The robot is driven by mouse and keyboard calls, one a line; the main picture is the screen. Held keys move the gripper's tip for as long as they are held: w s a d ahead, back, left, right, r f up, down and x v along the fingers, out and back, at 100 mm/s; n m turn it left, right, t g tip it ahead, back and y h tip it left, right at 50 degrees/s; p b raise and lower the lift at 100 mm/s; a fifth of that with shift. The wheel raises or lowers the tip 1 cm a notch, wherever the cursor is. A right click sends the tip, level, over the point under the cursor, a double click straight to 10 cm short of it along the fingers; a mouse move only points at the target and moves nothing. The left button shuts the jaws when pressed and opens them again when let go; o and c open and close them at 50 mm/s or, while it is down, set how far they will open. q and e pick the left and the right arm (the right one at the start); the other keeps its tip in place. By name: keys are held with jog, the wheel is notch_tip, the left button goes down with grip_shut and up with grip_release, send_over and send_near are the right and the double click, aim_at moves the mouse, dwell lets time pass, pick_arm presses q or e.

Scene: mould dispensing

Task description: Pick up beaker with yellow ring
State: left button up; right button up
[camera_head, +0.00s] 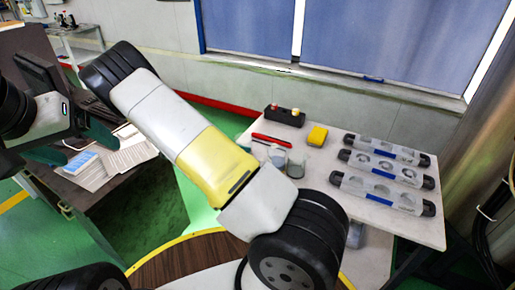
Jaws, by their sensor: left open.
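Small clear beakers (296,164) stand close together on the light table (330,165), just right of my arm. I cannot make out a yellow ring on any of them. My left gripper (76,148) is at the far left, over the dark desk, well away from the beakers. Its dark fingers are apart and I see nothing between them. My right gripper is not in view.
Clear moulds (375,192) with black ends lie at the right. A large arm link of mine crosses the middle. Papers (110,165) lie on the desk.

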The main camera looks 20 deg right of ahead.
aim_at(270, 161)
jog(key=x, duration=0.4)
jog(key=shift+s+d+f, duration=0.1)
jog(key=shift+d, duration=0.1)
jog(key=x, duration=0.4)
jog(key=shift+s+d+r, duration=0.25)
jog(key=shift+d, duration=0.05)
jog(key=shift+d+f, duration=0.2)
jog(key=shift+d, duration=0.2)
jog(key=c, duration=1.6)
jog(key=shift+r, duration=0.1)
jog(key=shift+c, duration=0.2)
